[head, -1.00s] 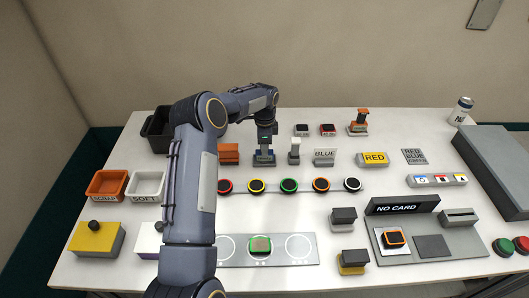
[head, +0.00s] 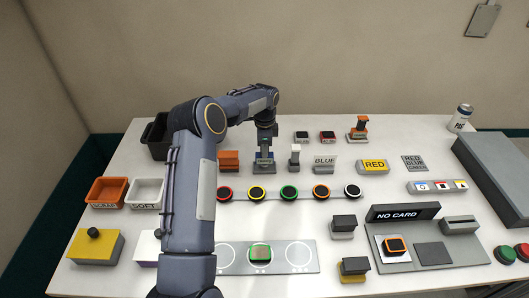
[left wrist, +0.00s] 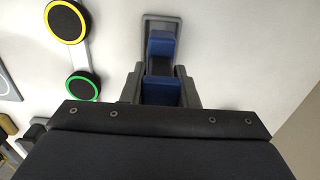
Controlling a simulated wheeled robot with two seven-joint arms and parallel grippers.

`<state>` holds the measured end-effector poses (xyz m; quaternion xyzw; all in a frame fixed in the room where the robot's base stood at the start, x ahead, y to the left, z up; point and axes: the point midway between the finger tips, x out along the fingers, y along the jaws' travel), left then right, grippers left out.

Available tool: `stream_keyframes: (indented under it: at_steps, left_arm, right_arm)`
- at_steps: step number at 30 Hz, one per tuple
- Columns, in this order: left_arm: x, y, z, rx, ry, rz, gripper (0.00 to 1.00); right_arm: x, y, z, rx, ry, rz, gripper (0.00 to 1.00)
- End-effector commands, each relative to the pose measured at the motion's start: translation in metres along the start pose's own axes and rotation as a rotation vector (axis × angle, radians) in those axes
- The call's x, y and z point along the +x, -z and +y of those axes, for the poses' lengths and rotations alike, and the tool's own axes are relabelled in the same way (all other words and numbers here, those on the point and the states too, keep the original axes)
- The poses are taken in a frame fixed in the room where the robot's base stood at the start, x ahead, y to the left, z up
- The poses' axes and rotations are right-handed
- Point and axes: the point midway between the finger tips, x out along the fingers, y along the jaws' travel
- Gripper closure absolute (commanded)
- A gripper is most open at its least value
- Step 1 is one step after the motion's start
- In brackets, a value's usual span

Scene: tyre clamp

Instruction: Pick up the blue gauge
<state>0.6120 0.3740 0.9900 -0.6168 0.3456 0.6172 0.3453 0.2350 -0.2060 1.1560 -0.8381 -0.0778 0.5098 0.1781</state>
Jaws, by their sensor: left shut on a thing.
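The blue gauge (left wrist: 161,44) stands at a grey holder (left wrist: 160,22) in the left wrist view. Its blue body also shows between the fingers of my left gripper (left wrist: 160,92). In the head view my left gripper (head: 265,148) points down over the grey holder (head: 264,168), in the row behind the coloured round pucks. It is shut on the gauge, which is largely hidden there by the fingers. I cannot tell whether the gauge is clear of the holder. My right gripper is not in view.
An orange block (head: 229,160) stands close left of the gripper, and a grey-and-white post (head: 294,158) close right. A row of round pucks (head: 289,193) lies in front. A black bin (head: 156,137) stands at the back left.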

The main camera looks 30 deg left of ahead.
Motion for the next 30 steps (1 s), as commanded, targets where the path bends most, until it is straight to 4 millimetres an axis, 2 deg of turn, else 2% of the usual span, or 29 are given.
stream_keyframes:
  at_steps: [2, 9, 12, 18, 24, 30]
  left_arm:
    - [-0.017, 0.003, 0.004, 0.002, 0.004, 0.001, 0.99]
    - [-0.072, 0.025, 0.045, 0.005, 0.005, 0.002, 0.99]
    - [-0.08, 0.036, 0.07, 0.005, 0.003, 0.0, 0.99]
    - [-0.098, 0.054, 0.103, 0.003, 0.002, 0.001, 0.99]
    - [-0.106, 0.063, 0.12, 0.001, 0.001, 0.001, 0.99]
    - [-0.108, 0.065, 0.125, 0.0, 0.0, 0.001, 0.99]
  right_arm:
    - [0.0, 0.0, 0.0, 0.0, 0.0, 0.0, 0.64]
    - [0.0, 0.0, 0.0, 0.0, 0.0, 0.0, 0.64]
    - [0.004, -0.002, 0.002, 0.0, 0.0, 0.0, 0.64]
    - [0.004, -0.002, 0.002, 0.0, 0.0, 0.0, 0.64]
    - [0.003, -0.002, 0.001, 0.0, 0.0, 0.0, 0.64]
    - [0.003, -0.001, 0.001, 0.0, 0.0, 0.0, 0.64]
